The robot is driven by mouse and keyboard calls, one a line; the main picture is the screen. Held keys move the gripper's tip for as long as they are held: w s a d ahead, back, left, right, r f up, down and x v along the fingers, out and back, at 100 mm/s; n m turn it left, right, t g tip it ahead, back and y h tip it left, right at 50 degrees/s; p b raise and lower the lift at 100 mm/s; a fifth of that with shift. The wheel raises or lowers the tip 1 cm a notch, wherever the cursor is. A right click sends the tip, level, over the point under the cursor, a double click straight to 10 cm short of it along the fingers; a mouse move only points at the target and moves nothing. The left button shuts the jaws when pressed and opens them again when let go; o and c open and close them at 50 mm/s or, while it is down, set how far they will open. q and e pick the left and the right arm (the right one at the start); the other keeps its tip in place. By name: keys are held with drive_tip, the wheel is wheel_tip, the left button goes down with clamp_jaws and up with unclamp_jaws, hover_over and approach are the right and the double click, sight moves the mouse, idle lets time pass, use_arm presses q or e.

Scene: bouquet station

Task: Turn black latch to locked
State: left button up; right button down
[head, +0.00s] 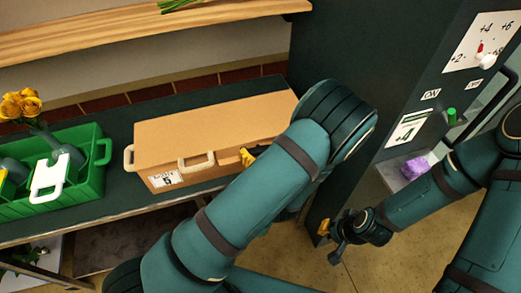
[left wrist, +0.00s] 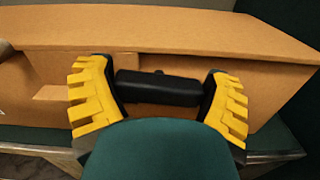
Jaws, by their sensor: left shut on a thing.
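The black latch (left wrist: 158,88) is a short bar on the front face of a tan case (head: 215,125). It lies about level across the left wrist view, with a small knob at its top middle. My left gripper (left wrist: 160,104) is shut on it, with a yellow-padded finger at each end of the bar. In the head view my left gripper (head: 249,156) shows only as a bit of yellow at the case front; my arm hides the rest. My right gripper (head: 333,236) hangs low at the right, away from the case; its opening is unclear.
The case stands on a dark bench (head: 118,166). A green crate (head: 88,190) with yellow roses (head: 20,103) stands to its left. A wooden shelf (head: 150,28) runs above. A dark cabinet (head: 350,45) with a green button (head: 451,116) stands at right.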

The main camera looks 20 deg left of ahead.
use_arm(q)
drive_tip(key=shift+n, duration=0.5)
drive_tip(key=o, duration=0.9)
drive_tip(key=shift+o, duration=0.2)
drive_tip(key=shift+s, duration=0.1)
drive_tip(key=v, duration=1.2)
drive_tip(key=shift+a+n, duration=0.1)
drive_tip(key=shift+n, duration=0.2)
